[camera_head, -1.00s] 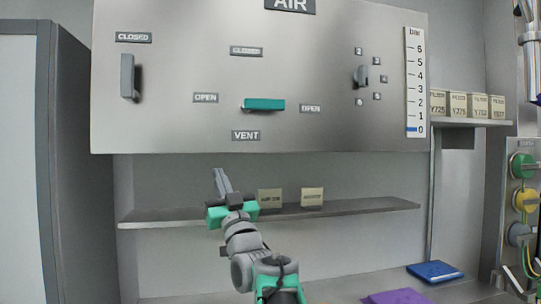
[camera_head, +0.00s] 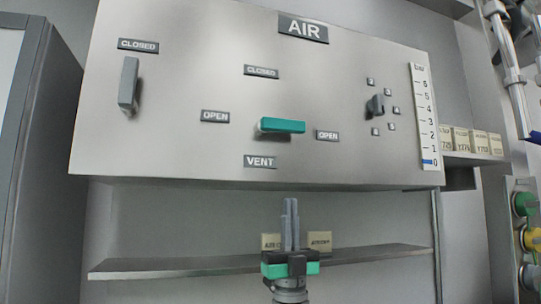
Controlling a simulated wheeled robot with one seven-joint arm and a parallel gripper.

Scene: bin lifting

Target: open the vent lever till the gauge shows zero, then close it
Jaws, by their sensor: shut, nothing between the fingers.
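The vent lever (camera_head: 284,126) is a green handle on the grey AIR panel (camera_head: 200,140), above the VENT label. It lies about level, its end toward the right-hand OPEN label (camera_head: 327,135); a CLOSED label (camera_head: 261,71) is above it. The gauge (camera_head: 424,115) is a white bar scale at the panel's right, and its short blue mark sits at 0. My gripper (camera_head: 290,203) points up below the panel's lower edge in the picture, shut and empty, apart from the lever.
A grey lever (camera_head: 128,82) hangs upright under another CLOSED label at the panel's left. A shelf (camera_head: 180,265) with small label blocks runs below the panel. Boxes (camera_head: 480,141) stand on a right-hand shelf.

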